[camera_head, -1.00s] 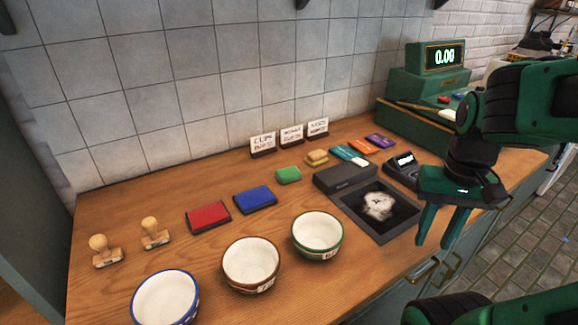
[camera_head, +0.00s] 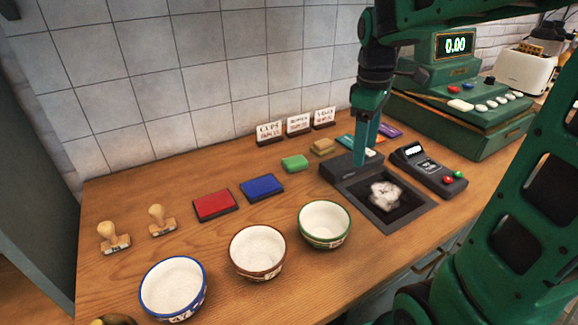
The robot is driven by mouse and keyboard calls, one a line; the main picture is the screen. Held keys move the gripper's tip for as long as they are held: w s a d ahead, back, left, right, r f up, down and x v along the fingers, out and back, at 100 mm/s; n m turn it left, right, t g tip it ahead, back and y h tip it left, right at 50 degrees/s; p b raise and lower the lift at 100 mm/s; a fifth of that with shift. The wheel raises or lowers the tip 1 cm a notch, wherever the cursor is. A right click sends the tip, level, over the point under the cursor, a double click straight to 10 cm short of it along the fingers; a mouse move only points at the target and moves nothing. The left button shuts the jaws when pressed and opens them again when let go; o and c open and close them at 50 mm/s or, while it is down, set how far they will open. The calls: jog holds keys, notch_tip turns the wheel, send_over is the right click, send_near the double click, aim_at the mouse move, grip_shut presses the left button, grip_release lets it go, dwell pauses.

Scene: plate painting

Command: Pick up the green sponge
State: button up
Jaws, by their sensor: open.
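The green sponge (camera_head: 295,163) is a small green block lying on the wooden counter. It lies behind the green-rimmed bowl and to the right of the blue pad, with a tan sponge to its right. My gripper (camera_head: 363,158) points down over the black scale, to the right of the green sponge and apart from it. Its jaws are open, seen nearly edge-on, and nothing shows between them.
Three bowls stand in front: blue-rimmed (camera_head: 173,287), brown-rimmed (camera_head: 257,252) and green-rimmed (camera_head: 324,225). A red pad (camera_head: 215,205), a blue pad (camera_head: 262,187) and two wooden stamps (camera_head: 114,238) lie left. Small signs (camera_head: 298,125) stand behind. A card terminal (camera_head: 428,171) lies right.

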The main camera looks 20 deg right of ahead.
jog(key=w+a+n, duration=1.1)
jog(key=w+a, duration=0.1)
jog(key=w, duration=0.1)
send_over(294, 161)
jog(key=shift+y, duration=0.3)
notch_tip(294, 161, down, 4)
jog(key=shift+f, duration=0.1)
jog(key=shift+w+f, duration=0.15)
jog(key=shift+f, duration=2.9)
jog(key=c, duration=1.1)
